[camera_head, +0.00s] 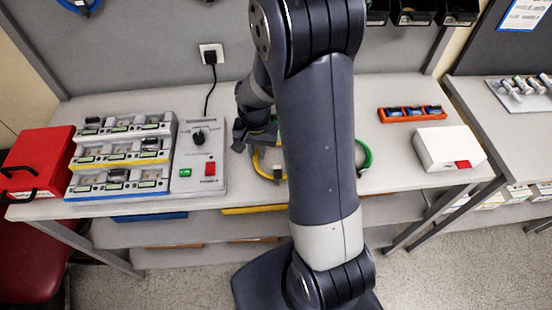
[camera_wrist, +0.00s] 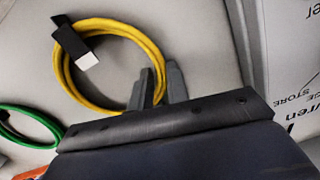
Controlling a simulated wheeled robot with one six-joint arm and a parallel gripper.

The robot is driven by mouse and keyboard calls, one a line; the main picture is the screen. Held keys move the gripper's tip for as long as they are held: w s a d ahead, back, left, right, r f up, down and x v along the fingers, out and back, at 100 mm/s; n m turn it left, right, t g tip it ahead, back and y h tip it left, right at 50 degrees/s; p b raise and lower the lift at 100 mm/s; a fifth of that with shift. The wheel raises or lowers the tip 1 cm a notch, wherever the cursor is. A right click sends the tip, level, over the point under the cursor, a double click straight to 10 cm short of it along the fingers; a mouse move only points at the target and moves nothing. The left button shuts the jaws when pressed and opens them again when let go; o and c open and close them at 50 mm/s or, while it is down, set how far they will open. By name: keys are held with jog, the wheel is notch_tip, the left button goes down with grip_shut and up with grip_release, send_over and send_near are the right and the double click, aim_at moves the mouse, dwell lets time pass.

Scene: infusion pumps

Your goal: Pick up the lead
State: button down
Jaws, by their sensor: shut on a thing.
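A yellow lead (camera_wrist: 91,24) lies coiled on the bench in the wrist view, with a black, white-tipped plug (camera_wrist: 75,42) at its upper left. My gripper (camera_wrist: 160,82) is shut on the right side of this coil. In the head view my gripper (camera_head: 257,132) is over the bench, and part of the yellow lead (camera_head: 261,173) shows below it. A green lead (camera_wrist: 22,141) is coiled apart at the left of the wrist view; it also shows right of my arm in the head view (camera_head: 368,157). My arm hides much of both coils.
Left of the leads stand a grey tester (camera_head: 200,155) with green and red parts, a rack of pumps (camera_head: 122,155) and a red case (camera_head: 38,160). At right are an orange tray (camera_head: 411,115) and a white box (camera_head: 446,147). Bare bench shows between them.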

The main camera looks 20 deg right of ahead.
notch_tip(320, 180, up, 10)
jog(key=b, duration=0.1)
dwell(0.5)
jog(key=shift+s, duration=0.1)
dwell(0.6)
